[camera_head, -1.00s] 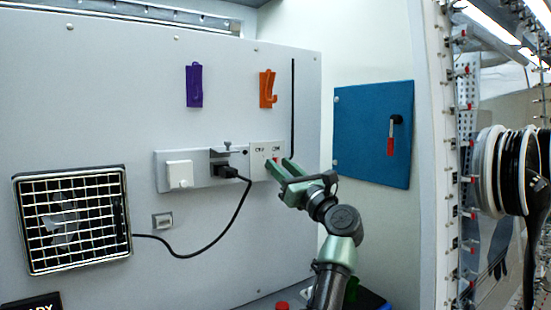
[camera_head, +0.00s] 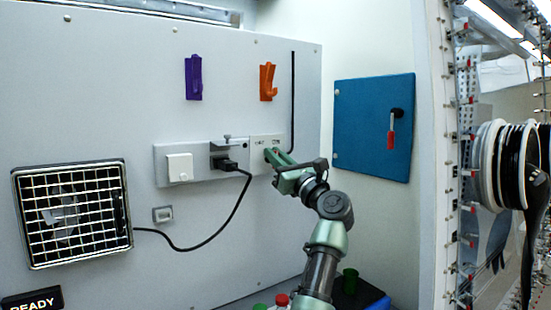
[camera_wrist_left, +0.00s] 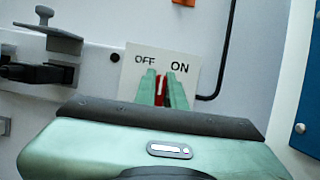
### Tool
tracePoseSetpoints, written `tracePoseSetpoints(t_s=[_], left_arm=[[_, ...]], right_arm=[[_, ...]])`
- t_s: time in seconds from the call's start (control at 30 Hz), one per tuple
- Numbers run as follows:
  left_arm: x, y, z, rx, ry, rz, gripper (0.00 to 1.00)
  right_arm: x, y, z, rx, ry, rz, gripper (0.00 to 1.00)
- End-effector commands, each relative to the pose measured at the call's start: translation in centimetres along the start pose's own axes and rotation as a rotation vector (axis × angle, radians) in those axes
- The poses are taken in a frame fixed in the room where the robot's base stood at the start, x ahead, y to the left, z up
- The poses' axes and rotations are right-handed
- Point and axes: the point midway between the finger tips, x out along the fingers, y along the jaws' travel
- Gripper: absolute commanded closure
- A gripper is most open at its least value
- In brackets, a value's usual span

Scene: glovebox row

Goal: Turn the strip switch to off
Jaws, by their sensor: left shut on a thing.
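The strip switch has a white plate marked OFF on the left and ON on the right (camera_wrist_left: 130,72), at the right end of a grey power strip (camera_head: 204,172). Its small red lever (camera_wrist_left: 159,88) shows between my fingers below the labels; which way it leans I cannot tell. My left gripper (camera_head: 270,155) is at the switch plate, its green fingers (camera_wrist_left: 163,88) shut on the red lever. The fingers hide most of the lever in the head view. My right gripper is not in view.
A black plug (camera_head: 224,163) sits in the strip, its cable running to a grille unit (camera_head: 72,215). A white cover (camera_head: 179,168) is at the strip's left. Purple (camera_head: 193,78) and orange (camera_head: 267,82) hooks hang above. A blue panel (camera_head: 365,125) is at the right.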

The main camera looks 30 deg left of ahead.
Motion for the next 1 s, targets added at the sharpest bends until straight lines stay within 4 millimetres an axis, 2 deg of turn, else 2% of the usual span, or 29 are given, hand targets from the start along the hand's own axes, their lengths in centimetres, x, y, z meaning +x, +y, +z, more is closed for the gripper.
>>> tracePoseSetpoints(t_s=[0.2,0.4,0.7,1.0], left_arm=[[-0.2,0.1,-0.3,-0.104,0.0,0.042,1.0],[-0.1,0.3,-0.1,-0.235,0.0,0.095,1.0],[-0.1,0.6,0.0,-0.399,0.001,0.164,1.0],[-0.1,0.7,-0.1,-0.471,-0.001,0.193,1.0]], right_arm=[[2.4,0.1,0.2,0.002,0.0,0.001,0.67],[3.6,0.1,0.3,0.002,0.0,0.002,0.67],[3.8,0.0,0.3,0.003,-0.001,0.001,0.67],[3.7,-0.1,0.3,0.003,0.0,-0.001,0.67]])
